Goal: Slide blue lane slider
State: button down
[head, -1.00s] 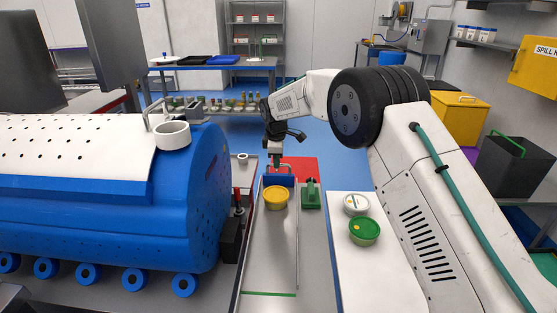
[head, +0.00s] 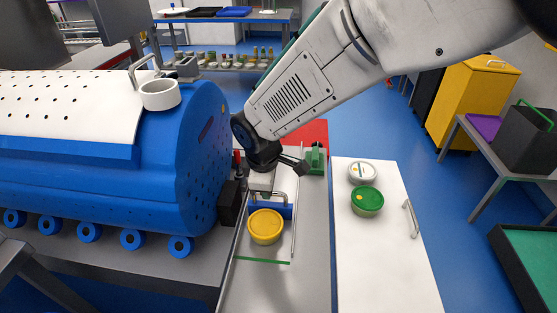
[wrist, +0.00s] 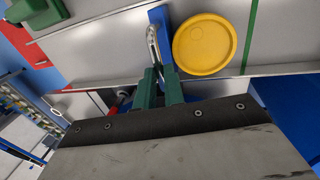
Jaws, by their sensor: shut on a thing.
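The blue lane slider (head: 286,211) stands across the grey lane (head: 277,250), just behind a round yellow-lidded tub (head: 265,227). It has a metal bar handle on top. My gripper (head: 264,196) is over the slider, its fingers mostly hidden behind my wrist in the head view. In the wrist view, my green fingers (wrist: 158,70) are shut on the handle (wrist: 153,42) of the slider (wrist: 160,22). The yellow tub (wrist: 204,44) is beside or touching the slider, a short gap before the green line (wrist: 250,35) across the lane.
A large blue drum machine (head: 170,190) with a black block stands left of the lane. A white board (head: 375,260) at right holds a green-lidded tub (head: 367,201) and a white tub (head: 362,172). A green fixture (head: 315,160) stands behind, near a red area.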

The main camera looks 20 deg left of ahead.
jog(key=s+d, duration=0.2)
jog(key=s, duration=0.9)
jog(key=shift+s+d, duration=0.2)
jog(key=shift+s, duration=0.2)
jog(key=c, duration=1.5)
grip_release()
jog(key=shift+s, duration=0.2)
jog(key=shift+w, duration=0.1)
jog(key=shift+r, duration=0.1)
jog(key=r, duration=0.2)
jog(key=s+r, duration=0.1)
jog(key=r, duration=0.4)
jog(key=shift+s+d+r, duration=0.15)
jog(key=shift+s+r, duration=0.1)
jog(key=shift+s, duration=0.05)
